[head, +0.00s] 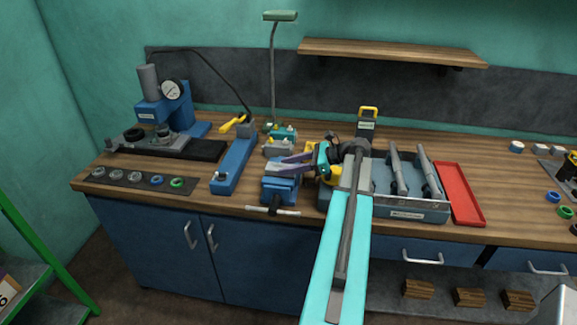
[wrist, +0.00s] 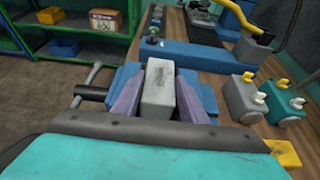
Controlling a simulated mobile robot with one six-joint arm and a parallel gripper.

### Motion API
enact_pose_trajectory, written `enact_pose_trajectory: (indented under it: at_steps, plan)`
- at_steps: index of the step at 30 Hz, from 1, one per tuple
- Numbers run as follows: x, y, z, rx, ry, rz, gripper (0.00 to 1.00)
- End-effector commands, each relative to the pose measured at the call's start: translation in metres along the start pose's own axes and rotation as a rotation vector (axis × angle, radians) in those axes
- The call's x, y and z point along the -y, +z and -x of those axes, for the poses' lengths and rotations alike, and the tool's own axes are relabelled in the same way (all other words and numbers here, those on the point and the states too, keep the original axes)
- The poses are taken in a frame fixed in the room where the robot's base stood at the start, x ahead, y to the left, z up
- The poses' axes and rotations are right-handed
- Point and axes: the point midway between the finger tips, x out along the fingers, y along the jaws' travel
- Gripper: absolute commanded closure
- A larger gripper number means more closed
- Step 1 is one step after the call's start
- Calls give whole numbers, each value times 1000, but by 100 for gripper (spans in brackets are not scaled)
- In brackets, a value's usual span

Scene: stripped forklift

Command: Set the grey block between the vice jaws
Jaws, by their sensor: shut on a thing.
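The grey block (wrist: 158,88) stands between the two purple fingers of my gripper (wrist: 158,102), which is shut on it. The blue vice (wrist: 120,75) shows around and below the fingers in the wrist view. In the head view my gripper (head: 288,164) is right over the vice (head: 281,187) at the bench's front edge. I cannot make out the block clearly in the head view. The gripper hides much of the vice jaws, so I cannot tell how deep the block sits or whether it touches them.
A grey tray (head: 409,214) with tools stands right of the vice, under my arm. A long blue tool (head: 234,163) lies left of it. Small grey (wrist: 249,98) and teal (wrist: 283,103) units stand behind the vice. A red tray (head: 459,194) lies further right.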

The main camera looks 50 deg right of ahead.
Motion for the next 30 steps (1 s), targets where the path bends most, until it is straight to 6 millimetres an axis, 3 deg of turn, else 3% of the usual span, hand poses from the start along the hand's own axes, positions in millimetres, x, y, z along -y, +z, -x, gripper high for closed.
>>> enact_pose_trajectory:
  at_steps: [10,11,14,20,24,30]
  plan:
    - [0,1,0,3,0,1,100]
    - [0,1,0,3,0,1,56]
    - [0,0,0,2,0,1,39]
    - [0,0,0,1,0,1,39]
    - [0,-2,-1,-2,0,0,17]
    - [0,-1,0,-1,0,0,17]
